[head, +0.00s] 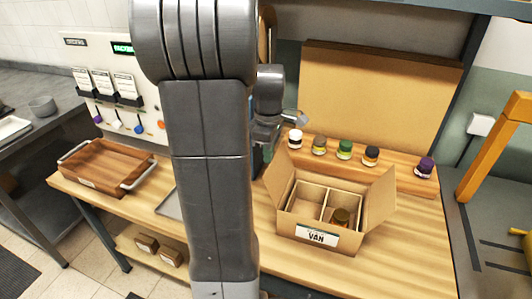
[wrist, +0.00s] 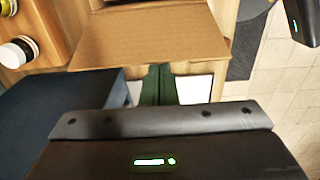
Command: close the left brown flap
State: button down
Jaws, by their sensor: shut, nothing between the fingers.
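The open cardboard box (head: 308,218) stands on the wooden bench, with a "VAN" label on its front. Its left brown flap (head: 277,174) stands up and leans outward; it also fills the upper middle of the wrist view (wrist: 150,40). The right flap (head: 380,197) is also open. A dark jar (head: 341,217) sits in the right compartment. My gripper (wrist: 158,72) is shut and empty, its green fingers at the flap's near edge in the wrist view. I cannot tell if they touch it. In the head view my arm partly hides the gripper, which is left of the flap.
Several jars (head: 345,149) stand in a row behind the box. A wooden tray (head: 102,165) with metal handles sits at the bench's left end. A tan board (head: 375,100) stands at the back. The bench is clear right of the box.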

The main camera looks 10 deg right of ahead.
jog(key=shift+s+d+r+t+y, duration=0.3)
jog(key=shift+s+d+t+y, duration=0.3)
jog(key=shift+d, duration=0.3)
jog(key=s+d+f+t+y+b, duration=0.1)
jog(key=s+d+f+y+b, duration=0.1)
jog(key=s+d+y+b, duration=0.1)
jog(key=s+d+f+t+y+b, duration=0.2)
jog(key=s+d+y+b, duration=0.1)
jog(key=d+b, duration=0.4)
jog(key=shift+s+d+f+t+b, duration=0.25)
jog(key=shift+s+d+t+b, duration=0.05)
jog(key=shift+s+d, duration=0.55)
jog(key=shift+s, duration=0.1)
